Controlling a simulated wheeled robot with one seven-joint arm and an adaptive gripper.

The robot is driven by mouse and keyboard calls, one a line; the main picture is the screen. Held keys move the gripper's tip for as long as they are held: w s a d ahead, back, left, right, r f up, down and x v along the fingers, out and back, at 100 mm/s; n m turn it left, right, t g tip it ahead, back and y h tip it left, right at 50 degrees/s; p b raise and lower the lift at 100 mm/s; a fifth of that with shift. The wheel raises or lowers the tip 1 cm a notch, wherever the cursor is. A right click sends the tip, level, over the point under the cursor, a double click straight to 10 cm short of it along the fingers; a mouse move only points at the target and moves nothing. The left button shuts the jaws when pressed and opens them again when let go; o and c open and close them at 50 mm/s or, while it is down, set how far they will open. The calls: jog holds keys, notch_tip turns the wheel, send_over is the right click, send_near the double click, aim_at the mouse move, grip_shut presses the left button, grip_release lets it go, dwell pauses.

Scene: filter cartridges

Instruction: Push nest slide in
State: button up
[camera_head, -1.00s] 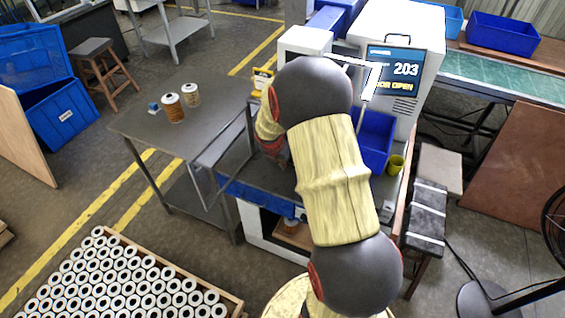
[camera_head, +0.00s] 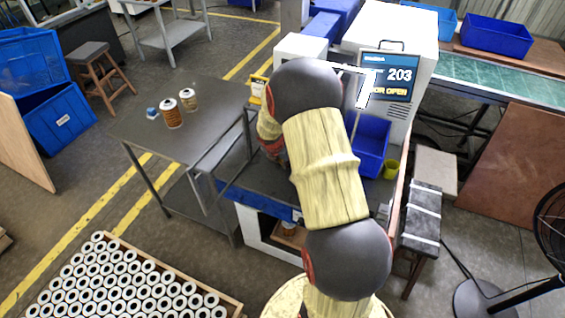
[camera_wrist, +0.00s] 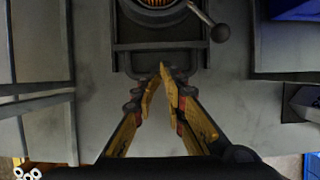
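The nest slide (camera_wrist: 185,32) is a dark plate in the upper middle of the wrist view, with a bar handle across its near end. A round nest holding something orange-ribbed (camera_wrist: 157,3) sits on it, cut off by the top edge. A lever with a ball knob (camera_wrist: 220,32) is at its right. My gripper (camera_wrist: 164,74) has its yellow fingers angled together, tips nearly meeting at the handle bar, nothing visible between them. Whether they touch it I cannot tell. In the head view my arm hides the gripper and slide in front of the white machine (camera_head: 425,40).
The machine screen (camera_head: 389,75) reads door open. A blue bin (camera_head: 371,150) and a yellow-green cup (camera_head: 391,169) stand right of my arm. A grey table (camera_head: 200,130) with cartridges (camera_head: 171,113) is at left. A crate of white cartridges (camera_head: 232,303) is at lower left.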

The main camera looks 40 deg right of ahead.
jog(key=o, duration=0.8)
jog(key=shift+s+a+f, duration=0.15)
jog(key=shift+s+f, duration=0.1)
jog(key=shift+f, duration=0.15)
jog(key=shift+c, duration=0.2)
jog(key=o, duration=1)
jog(key=shift+w+r, duration=0.2)
jog(key=shift+r, duration=0.1)
jog(key=shift+c, duration=0.2)
jog(key=shift+r, duration=0.15)
jog(key=shift+r, duration=0.25)
jog(key=v, duration=0.2)
jog(key=shift+s+a+r, duration=0.1)
jog(key=shift+a+r, duration=0.15)
jog(key=s+a, duration=0.1)
jog(key=a, duration=0.2)
jog(key=s+a, duration=0.2)
jog(key=a, duration=0.2)
jog(key=s+a, duration=0.1)
jog(key=a, duration=0.2)
jog(key=shift+s+a+f, duration=0.15)
jog(key=shift+s+a, duration=0.05)
jog(key=shift+a, duration=0.15)
